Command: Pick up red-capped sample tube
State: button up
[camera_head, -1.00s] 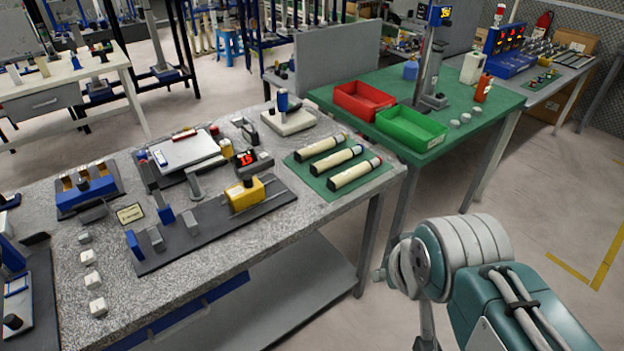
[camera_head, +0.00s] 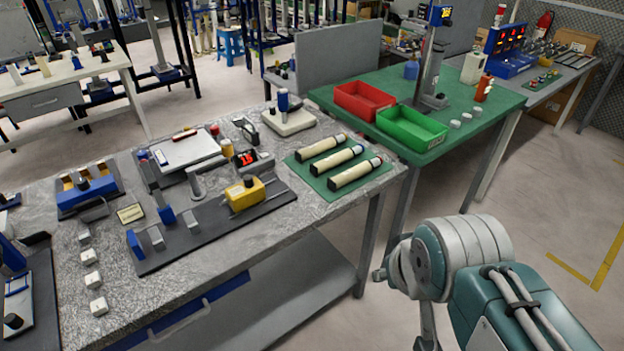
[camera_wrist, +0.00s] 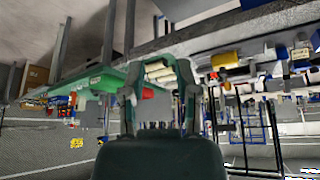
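The red-capped sample tube (camera_head: 352,174) is cream with a black end and a red cap at its right end. It lies on a green mat (camera_head: 318,185), nearest the table's front edge. A blue-capped tube (camera_head: 338,160) and a tube with a yellowish cap (camera_head: 321,146) lie behind it, roughly parallel. My gripper (camera_wrist: 158,70) shows in the wrist view with its two fingers spread and nothing held. The cream tubes (camera_wrist: 160,72) appear beyond and between the fingers, apart from them. Their caps are too small to tell there. In the head view only my arm shows, right of the table.
The speckled table (camera_head: 225,245) also bears a yellow device (camera_head: 245,193), a white tray (camera_head: 185,152) and a scale (camera_head: 290,120). Behind it, a green table (camera_head: 470,130) holds a red bin (camera_head: 362,101) and a green bin (camera_head: 411,131). Open floor lies at right.

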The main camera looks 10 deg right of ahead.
aim_at(338, 181)
jog(key=i+l+u, duration=0.15)
jog(key=i+l, duration=0.25)
jog(key=i+l+u, duration=0.15)
jog(key=i+l, duration=0.25)
jog(key=l, duration=0.15)
jog(key=i+l+u, duration=0.15)
jog(key=i+l, duration=0.2)
jog(key=l, duration=0.25)
